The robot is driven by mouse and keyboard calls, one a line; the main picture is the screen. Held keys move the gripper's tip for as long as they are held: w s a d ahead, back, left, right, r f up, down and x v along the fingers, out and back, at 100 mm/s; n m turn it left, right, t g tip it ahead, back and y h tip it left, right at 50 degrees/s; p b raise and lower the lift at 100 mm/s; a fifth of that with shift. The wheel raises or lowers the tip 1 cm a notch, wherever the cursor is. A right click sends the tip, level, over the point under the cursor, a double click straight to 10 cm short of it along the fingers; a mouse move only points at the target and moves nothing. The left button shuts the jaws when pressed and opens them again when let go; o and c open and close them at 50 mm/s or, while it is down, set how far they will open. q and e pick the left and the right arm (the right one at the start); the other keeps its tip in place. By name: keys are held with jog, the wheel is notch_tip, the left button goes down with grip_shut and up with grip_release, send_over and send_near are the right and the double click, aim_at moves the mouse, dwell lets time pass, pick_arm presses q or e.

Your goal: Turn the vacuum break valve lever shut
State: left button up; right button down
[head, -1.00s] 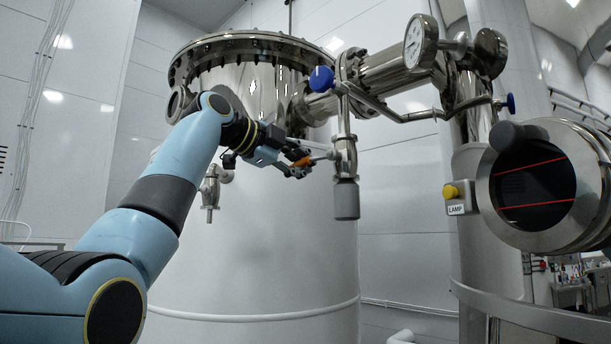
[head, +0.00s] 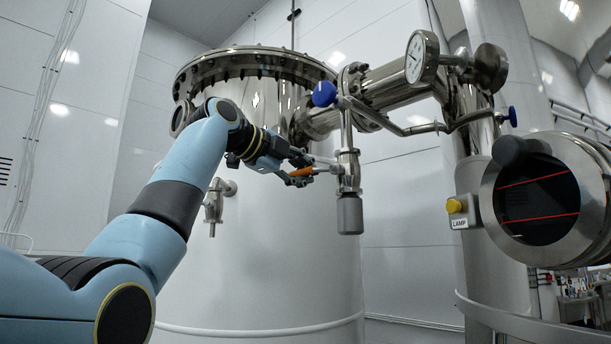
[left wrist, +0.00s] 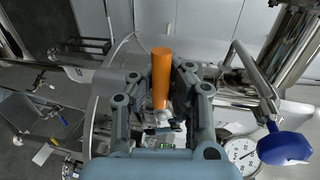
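The vacuum break valve is a steel body (head: 348,170) with a grey cylinder below it, hanging from the pipe on the tank. Its lever (head: 301,172) has an orange grip and points left from the valve, roughly level. The orange grip also shows in the left wrist view (left wrist: 161,72), between the two fingers. My left gripper (head: 304,170) is at the lever, one finger above and one below the grip. Its fingers stand apart around the grip; contact is not clear. My right gripper is not in view.
A blue knob (head: 325,94) sits just above the valve on the pipework. A pressure gauge (head: 421,57) stands higher right. The large tank (head: 260,270) is behind my arm. A small tap (head: 214,205) is to the left. A yellow lamp button (head: 454,206) is to the right.

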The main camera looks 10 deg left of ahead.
pick_arm(q)
jog(key=o, duration=0.4)
jog(key=shift+s+a+r, duration=0.1)
jog(key=shift+s+a, duration=0.1)
jog(key=shift+s, duration=0.05)
jog(key=shift+o, duration=1.1)
jog(key=shift+w+d, duration=0.15)
jog(key=v, duration=1.2)
